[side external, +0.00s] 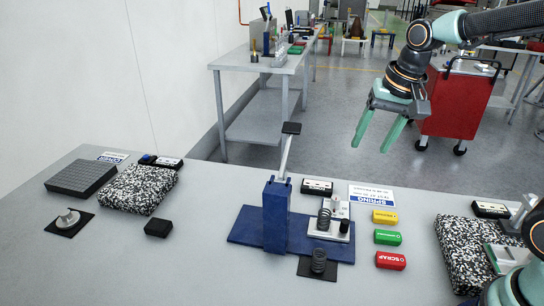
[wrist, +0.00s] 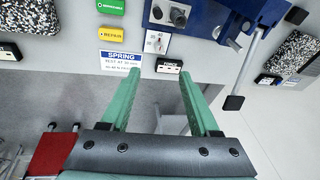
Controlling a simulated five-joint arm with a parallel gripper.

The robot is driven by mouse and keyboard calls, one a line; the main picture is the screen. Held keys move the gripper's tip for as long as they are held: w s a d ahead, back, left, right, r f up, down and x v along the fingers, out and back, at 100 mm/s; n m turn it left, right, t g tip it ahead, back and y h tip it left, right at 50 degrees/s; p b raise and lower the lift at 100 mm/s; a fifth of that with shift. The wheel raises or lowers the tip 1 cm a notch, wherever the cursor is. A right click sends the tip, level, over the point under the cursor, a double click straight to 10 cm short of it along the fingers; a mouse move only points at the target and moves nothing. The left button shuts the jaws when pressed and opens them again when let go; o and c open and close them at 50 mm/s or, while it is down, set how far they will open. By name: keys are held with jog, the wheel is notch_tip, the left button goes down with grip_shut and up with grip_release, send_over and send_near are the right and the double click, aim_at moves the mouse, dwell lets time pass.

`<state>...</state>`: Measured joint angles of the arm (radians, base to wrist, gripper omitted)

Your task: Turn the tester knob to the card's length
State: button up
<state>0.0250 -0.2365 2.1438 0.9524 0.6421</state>
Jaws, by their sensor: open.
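The blue spring tester (side external: 276,215) stands mid-table on a blue base, its lever tilted up to a black pad. It is at the top right in the wrist view (wrist: 236,18). A white card headed SPRING (side external: 371,195) lies behind the coloured blocks; in the wrist view (wrist: 120,57) it appears to read "test at", but the length is too small to be sure. My gripper (side external: 372,143) is open and empty, high above the table's back edge.
A spring (side external: 324,219) stands on a pale block beside the tester, another (side external: 319,261) on a dark mat. Yellow (side external: 384,217), green (side external: 388,237) and red (side external: 391,260) labelled blocks line the right. Speckled foam pads (side external: 140,190) lie at both sides.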

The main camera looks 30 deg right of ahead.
jog(key=w+f+m+g, duration=0.2)
jog(key=w+f+m, duration=0.2)
jog(key=w+m, duration=0.1)
jog(key=m+g, duration=0.1)
jog(key=m, duration=0.4)
send_over(336, 198)
notch_tip(336, 198, down, 6)
notch_tip(336, 198, down, 12)
jog(key=shift+w+d+f, duration=0.1)
jog(key=shift+f, duration=0.1)
grip_shut()
